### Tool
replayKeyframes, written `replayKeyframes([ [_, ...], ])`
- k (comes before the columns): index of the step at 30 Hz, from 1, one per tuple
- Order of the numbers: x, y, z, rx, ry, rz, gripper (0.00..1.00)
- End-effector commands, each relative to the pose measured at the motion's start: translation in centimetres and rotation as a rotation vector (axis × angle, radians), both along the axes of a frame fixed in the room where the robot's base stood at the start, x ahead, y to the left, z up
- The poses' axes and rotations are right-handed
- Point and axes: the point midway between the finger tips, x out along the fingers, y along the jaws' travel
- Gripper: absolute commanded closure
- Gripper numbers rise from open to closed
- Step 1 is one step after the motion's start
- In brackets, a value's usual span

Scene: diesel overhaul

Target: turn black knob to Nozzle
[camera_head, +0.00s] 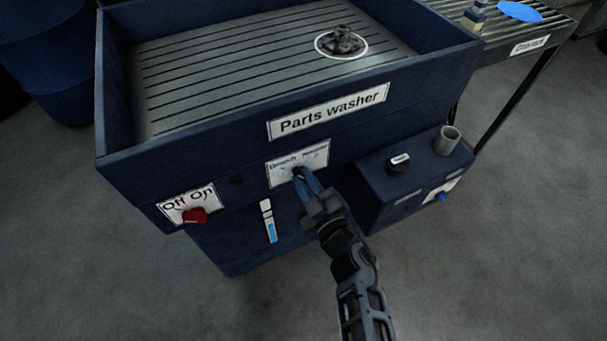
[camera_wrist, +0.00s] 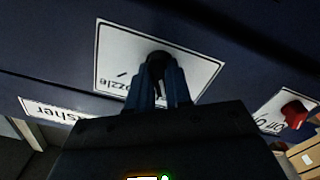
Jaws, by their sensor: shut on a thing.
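The black knob (camera_head: 298,170) sits on a white label plate (camera_head: 283,178) on the front of the dark blue parts washer (camera_head: 180,165). My gripper (camera_head: 305,182) reaches it from the front with blue fingers closed around it. In the wrist view the fingers (camera_wrist: 160,80) hold the knob (camera_wrist: 158,60), and part of the plate (camera_wrist: 112,48) shows upside down with letters ending in "ozzle". The plate's other word is hidden there and small in the head view. The fingers cover most of the knob, so I cannot tell which way it points.
A red knob (camera_head: 195,216) sits by the "Off On" plate (camera_head: 174,208) at lower left. A blue box (camera_head: 385,205) with a black knob (camera_head: 399,163) and a grey cup (camera_head: 447,140) stands at right.

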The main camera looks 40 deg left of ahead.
Motion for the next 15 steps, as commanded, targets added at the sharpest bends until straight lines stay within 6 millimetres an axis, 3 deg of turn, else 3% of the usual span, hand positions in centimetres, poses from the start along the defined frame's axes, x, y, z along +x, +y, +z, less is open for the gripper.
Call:
replayKeyframes([
  [1,0.03,-0.02,0.76,0.032,0.094,0.0,0.92],
  [15,0.35,-0.2,0.2,0.381,0.932,-0.001,0.92],
])
